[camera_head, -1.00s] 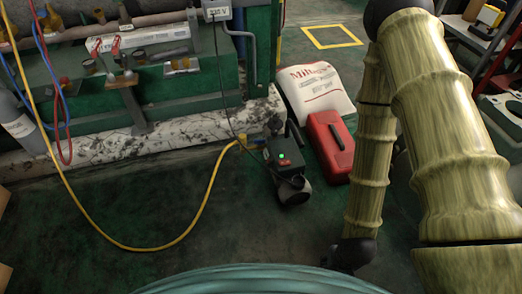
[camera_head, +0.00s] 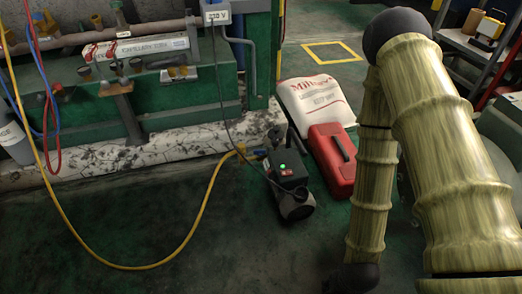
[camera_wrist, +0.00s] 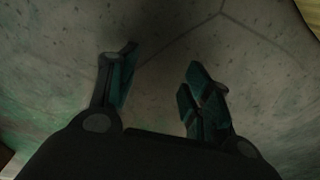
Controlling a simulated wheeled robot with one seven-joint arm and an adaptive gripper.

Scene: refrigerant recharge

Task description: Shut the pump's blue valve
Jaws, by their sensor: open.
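The pump (camera_head: 288,178) stands on the green floor in the head view, a dark box with a lit green light and a rounded motor end towards me. A small blue part, seemingly the valve (camera_head: 261,153), shows at its left side by the yellow hose end; its setting is too small to tell. The yellow hose (camera_head: 205,205) runs from there across the floor to the left. My gripper (camera_wrist: 160,82) is open and empty in the wrist view, facing a pale, stained surface with seams. The gripper is not visible in the head view, and the pump is not in the wrist view.
A red case (camera_head: 331,160) and a white sack (camera_head: 316,100) lie right of the pump. A green machine on a pale plinth (camera_head: 150,149) stands behind left. A black cable (camera_head: 222,95) hangs from the 230 V box (camera_head: 216,14). Floor in front is clear.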

